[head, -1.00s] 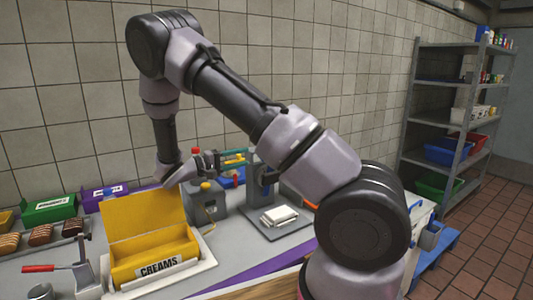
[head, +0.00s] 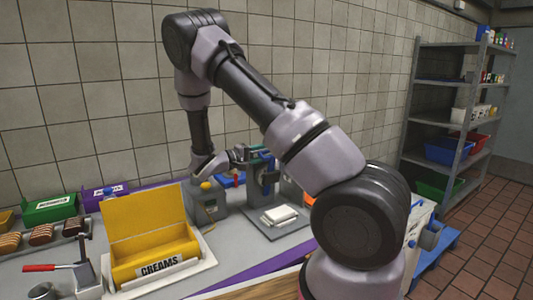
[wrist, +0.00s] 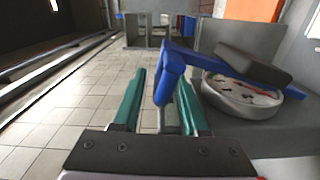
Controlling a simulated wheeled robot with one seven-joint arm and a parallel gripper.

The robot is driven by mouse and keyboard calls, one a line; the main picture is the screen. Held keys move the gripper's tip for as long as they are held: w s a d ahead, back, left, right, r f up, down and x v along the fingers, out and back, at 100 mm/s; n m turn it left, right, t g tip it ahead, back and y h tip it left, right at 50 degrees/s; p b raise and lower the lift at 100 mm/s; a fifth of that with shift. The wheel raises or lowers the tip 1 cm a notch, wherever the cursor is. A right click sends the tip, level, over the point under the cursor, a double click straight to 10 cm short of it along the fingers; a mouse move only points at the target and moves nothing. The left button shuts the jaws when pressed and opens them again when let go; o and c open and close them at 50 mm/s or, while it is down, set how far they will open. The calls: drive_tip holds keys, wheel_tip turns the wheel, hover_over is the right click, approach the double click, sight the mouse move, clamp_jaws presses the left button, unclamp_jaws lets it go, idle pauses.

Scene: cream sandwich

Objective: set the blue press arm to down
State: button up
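The blue press arm (wrist: 215,60) shows in the wrist view as a bar running to the right, with a blue handle at its left end. My gripper (wrist: 157,95) has two teal fingers standing apart, one on each side of the handle in the picture. I cannot tell whether either finger touches it. In the head view my gripper (head: 256,156) is at the grey press station, in front of its upright. The blue arm is mostly hidden there by my gripper and its small size.
A round pale dish (wrist: 252,98) sits under a dark block (wrist: 254,66) beside the arm. A yellow open box marked CREAMS (head: 150,245) stands left of the station. White sheets (head: 279,215) lie on the grey base in front. A steel shelf (head: 455,110) stands at right.

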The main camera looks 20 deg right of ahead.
clamp_jaws()
idle(1.2)
